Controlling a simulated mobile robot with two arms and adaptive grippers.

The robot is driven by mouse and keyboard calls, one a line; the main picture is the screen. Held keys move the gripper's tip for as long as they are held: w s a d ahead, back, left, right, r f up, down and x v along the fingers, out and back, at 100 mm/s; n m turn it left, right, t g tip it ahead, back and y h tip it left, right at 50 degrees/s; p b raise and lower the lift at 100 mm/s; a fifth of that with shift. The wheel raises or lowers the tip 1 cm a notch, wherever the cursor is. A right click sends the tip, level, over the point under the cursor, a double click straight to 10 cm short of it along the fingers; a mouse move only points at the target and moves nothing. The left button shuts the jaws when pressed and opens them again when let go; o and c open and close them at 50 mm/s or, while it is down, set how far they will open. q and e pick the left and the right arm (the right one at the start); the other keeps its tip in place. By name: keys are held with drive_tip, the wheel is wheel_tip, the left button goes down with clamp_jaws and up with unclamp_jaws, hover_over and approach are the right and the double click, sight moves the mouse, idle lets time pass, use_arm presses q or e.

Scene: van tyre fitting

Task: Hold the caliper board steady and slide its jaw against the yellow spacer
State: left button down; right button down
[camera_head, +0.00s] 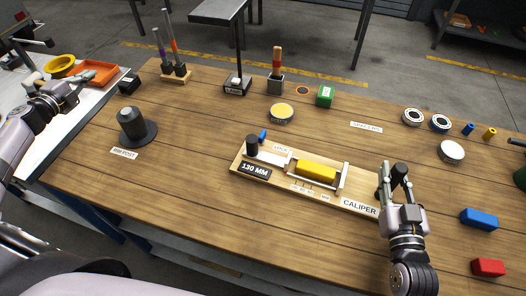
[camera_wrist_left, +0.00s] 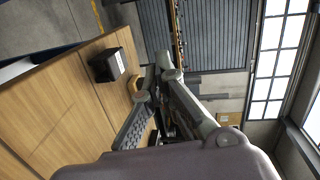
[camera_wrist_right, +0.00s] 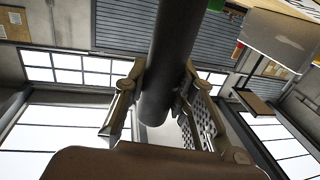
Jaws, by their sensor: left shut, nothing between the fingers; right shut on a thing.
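The caliper board (camera_head: 358,207) is a long wooden board on the bench, labelled CALIPER and 130 MM. The yellow spacer (camera_head: 316,172) lies on it between two pale upright jaws. A black knob (camera_head: 252,146) stands at the board's left end, beside a blue lever (camera_head: 262,135). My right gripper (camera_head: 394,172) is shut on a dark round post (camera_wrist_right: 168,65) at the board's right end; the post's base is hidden. My left gripper (camera_head: 78,90) is shut and empty at the far left, well away from the board. Whether the left jaw touches the spacer is unclear.
A dark flanged post (camera_head: 132,125) stands left of the board. A yellow-topped tin (camera_head: 282,113), green box (camera_head: 325,96) and brush stand (camera_head: 276,82) are behind it. A blue block (camera_head: 479,219) and red block (camera_head: 488,267) lie right. The bench front-left is clear.

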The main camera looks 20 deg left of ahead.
use_arm(q)
drive_tip(key=w+d+r+m+t+h, duration=0.1)
drive_tip(key=w+d+r, duration=0.2)
drive_tip(key=d, duration=0.2)
drive_tip(key=w+d+r+m+t+h, duration=0.1)
drive_tip(key=w+d+r, duration=0.2)
drive_tip(key=d, duration=0.3)
drive_tip(key=n+g+h, duration=0.9)
drive_tip(key=n+g, duration=0.8)
drive_tip(key=n, duration=1.7)
hover_over(249, 139)
drive_tip(key=a, duration=1.2)
wheel_tip(249, 139, down, 4)
drive_tip(key=shift+s+x, duration=0.15)
drive_tip(key=shift+x, duration=1.55)
drive_tip(key=shift+s+x, duration=0.15)
drive_tip(key=shift+x, duration=1.55)
drive_tip(key=shift+s+x, duration=0.15)
drive_tip(key=shift+x, duration=1.55)
drive_tip(key=shift+f, duration=0.2)
drive_tip(key=shift+s+d, duration=0.2)
drive_tip(key=shift+d, duration=1.65)
